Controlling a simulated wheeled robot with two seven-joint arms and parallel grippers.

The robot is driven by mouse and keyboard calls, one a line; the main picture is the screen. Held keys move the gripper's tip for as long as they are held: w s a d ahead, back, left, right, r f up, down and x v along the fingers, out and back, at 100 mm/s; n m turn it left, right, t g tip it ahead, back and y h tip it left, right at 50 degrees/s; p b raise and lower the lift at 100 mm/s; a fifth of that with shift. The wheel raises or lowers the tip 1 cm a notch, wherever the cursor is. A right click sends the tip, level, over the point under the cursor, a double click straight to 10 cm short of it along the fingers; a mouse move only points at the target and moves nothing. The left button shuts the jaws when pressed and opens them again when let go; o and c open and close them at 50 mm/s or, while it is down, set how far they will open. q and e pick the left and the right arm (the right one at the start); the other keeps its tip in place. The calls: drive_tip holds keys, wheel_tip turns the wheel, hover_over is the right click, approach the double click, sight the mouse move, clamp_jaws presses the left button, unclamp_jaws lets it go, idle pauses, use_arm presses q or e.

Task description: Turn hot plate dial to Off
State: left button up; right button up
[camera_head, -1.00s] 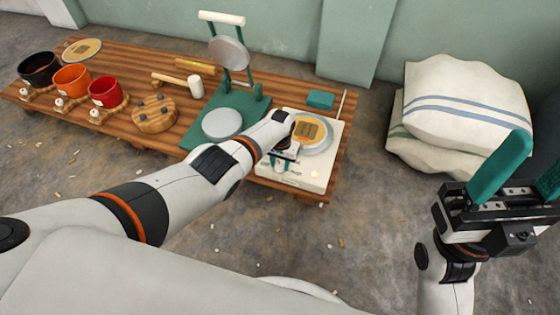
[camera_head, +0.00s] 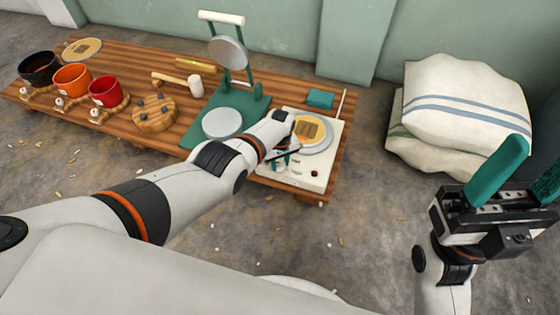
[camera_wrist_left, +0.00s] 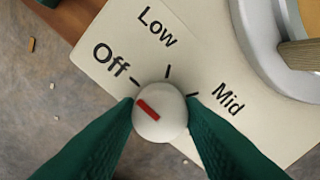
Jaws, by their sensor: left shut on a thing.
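The cream hot plate (camera_head: 322,163) stands at the right end of the low wooden table, with a round grey plate on top. Its white dial (camera_wrist_left: 160,122) shows in the left wrist view, with Off, Low and Mid printed around it. The red mark on the dial points up-left, on the Off side. My left gripper (camera_wrist_left: 160,105) is shut on the dial, one green finger on each side. In the head view my left gripper (camera_head: 281,163) is at the hot plate's front left and hides the dial. My right gripper (camera_head: 535,160) is open and empty at the far right.
A green press (camera_head: 228,95) stands behind my left forearm. A mallet (camera_head: 195,86), a round wooden block (camera_head: 154,115) and several pots (camera_head: 72,79) are further left on the table (camera_head: 130,70). White sacks (camera_head: 465,105) lie right of the table.

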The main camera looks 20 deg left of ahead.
use_arm(q)
drive_tip(key=shift+n, duration=0.3)
drive_tip(key=o, duration=1)
drive_tip(key=shift+r, duration=0.1)
